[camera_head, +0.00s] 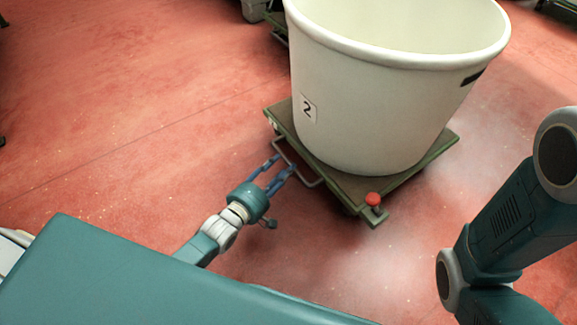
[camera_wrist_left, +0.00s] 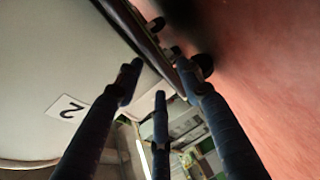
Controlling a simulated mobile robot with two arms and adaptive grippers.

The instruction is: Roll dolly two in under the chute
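Dolly two (camera_head: 347,190) is a low green platform on the red floor. It carries a large white tub (camera_head: 365,110) with a "2" label, which also shows in the wrist view (camera_wrist_left: 66,106). A bent metal handle (camera_head: 308,181) sticks out from its near left side. My left gripper (camera_head: 283,165) is at this handle, its blue fingers spread; whether they touch the bar I cannot tell. In the wrist view the three fingers (camera_wrist_left: 160,82) stand apart beside the dolly's edge. My right gripper is out of view. No chute can be made out.
A red knob (camera_head: 373,198) sits on the dolly's near corner. Part of another green dolly (camera_head: 278,22) shows behind the tub. The red floor is open to the left and to the right of dolly two.

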